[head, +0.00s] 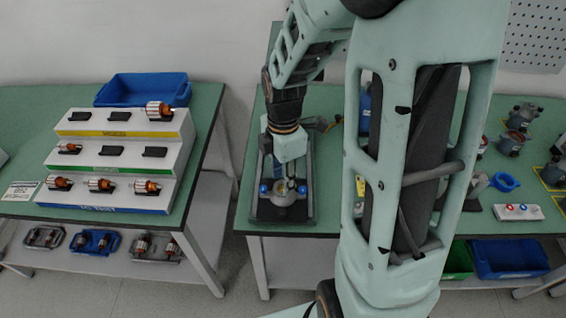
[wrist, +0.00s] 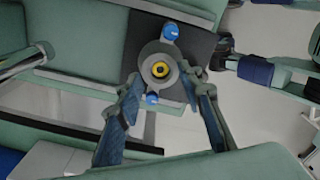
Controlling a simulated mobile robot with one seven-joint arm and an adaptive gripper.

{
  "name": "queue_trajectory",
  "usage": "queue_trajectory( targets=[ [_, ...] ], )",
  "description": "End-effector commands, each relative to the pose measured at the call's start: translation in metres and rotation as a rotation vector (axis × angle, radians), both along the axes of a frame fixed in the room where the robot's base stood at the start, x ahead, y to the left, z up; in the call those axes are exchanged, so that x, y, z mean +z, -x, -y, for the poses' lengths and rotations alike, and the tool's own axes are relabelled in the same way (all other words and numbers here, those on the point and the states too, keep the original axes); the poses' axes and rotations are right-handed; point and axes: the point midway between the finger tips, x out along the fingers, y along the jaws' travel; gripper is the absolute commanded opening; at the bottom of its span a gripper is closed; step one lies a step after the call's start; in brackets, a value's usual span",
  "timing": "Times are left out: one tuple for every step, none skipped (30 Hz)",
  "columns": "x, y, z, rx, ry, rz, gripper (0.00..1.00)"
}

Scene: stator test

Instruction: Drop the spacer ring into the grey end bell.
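The grey end bell (head: 283,197) sits on a dark plate at the left end of the right-hand bench, with a blue knob on each side. I cannot tell for certain that this is the spacer ring. My gripper (wrist: 162,80) points down over the bell, its two blue-padded fingers spread to either side of it. Nothing shows between the fingers. In the head view my gripper (head: 288,178) is just above the bell, its tips partly unclear.
A stepped rack (head: 120,150) with several rotors and a blue bin (head: 145,90) stand on the left bench. A blue ring-shaped part (head: 505,182) and a white button box (head: 518,212) lie on the right bench. My arm hides the bench's middle. A gap separates the benches.

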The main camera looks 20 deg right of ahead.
Motion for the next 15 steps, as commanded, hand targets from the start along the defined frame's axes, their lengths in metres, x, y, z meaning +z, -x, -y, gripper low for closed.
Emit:
queue_trajectory(
  targets=[
    [0.009,-0.001,0.0,0.0,0.0,0.005,0.35],
    [0.013,-0.001,0.0,0.0,0.0,0.006,0.35],
    [0.021,-0.001,0.0,0.0,0.001,0.007,0.35],
    [0.028,-0.002,0.0,0.0,0.001,0.007,0.35],
    [0.035,-0.002,0.0,0.0,0.001,0.008,0.35],
    [0.043,-0.001,0.0,0.0,0.001,0.008,0.35],
    [0.05,-0.001,0.0,0.0,0.001,0.007,0.35],
    [0.057,-0.001,0.0,-0.001,0.001,0.008,0.35],
    [0.065,-0.001,0.0,-0.001,0.0,0.007,0.35],
    [0.071,-0.001,0.0,-0.001,0.001,0.006,0.35],
    [0.077,-0.001,0.0,-0.001,0.0,0.007,0.35],
    [0.084,-0.001,0.0,0.0,0.001,0.006,0.35],
    [0.089,0.0,0.0,0.0,0.001,0.005,0.35],
    [0.093,0.0,0.0,0.0,0.0,0.005,0.35],
    [0.098,0.0,0.0,0.0,0.0,0.004,0.35]
  ],
)
